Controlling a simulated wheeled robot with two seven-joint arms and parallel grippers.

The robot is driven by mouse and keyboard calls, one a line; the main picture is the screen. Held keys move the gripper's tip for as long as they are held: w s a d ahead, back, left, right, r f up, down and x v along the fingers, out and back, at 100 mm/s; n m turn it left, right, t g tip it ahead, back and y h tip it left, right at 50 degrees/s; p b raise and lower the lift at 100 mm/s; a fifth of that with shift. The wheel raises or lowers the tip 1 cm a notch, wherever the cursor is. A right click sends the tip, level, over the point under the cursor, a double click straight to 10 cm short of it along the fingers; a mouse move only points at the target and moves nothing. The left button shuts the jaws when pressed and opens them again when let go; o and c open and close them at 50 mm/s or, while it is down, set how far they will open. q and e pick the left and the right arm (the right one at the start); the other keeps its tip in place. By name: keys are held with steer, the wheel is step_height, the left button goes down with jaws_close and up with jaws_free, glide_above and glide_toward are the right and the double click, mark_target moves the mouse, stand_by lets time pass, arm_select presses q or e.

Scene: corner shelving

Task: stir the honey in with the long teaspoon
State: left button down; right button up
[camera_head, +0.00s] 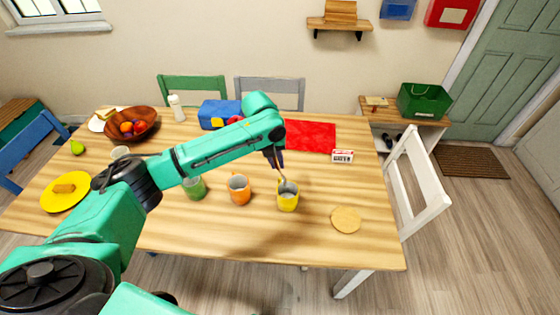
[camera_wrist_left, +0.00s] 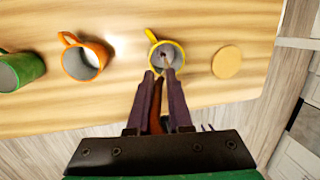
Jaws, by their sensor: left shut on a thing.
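The yellow mug (camera_head: 288,200) stands upright on the table, and it also shows in the left wrist view (camera_wrist_left: 180,50). My left gripper (camera_head: 279,164) is above the mug, its fingers pointing down. It is shut on the long teaspoon (camera_head: 283,177), a thin spoon that reaches down into the mug. In the left wrist view my gripper (camera_wrist_left: 164,76) hides part of the mug's near rim. The spoon's bowl and any honey cannot be made out. My right gripper is not in view.
An orange mug (camera_head: 239,189) and a green mug (camera_head: 195,189) stand left of the yellow mug. A round tan coaster (camera_head: 346,220) lies to its right. A red mat (camera_head: 310,136) and a small white-and-red box (camera_head: 343,156) lie behind. The table's front right is clear.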

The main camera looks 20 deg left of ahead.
mark_target(281, 184)
arm_select(q)
step_height(281, 184, down, 4)
steer(key=shift+s+r+b, duration=0.1)
steer(key=shift+r+b, duration=0.15)
steer(key=shift+b, duration=0.7)
steer(key=shift+s+b+x, duration=0.15)
steer(key=shift+b+x, duration=0.75)
steer(key=shift+x, duration=0.85)
steer(key=shift+s+b+x, duration=0.15)
steer(key=shift+b+x, duration=0.75)
steer(key=shift+x, duration=0.85)
steer(key=shift+s+d+f, duration=0.15)
steer(key=shift+d, duration=0.05)
steer(key=shift+s, duration=0.1)
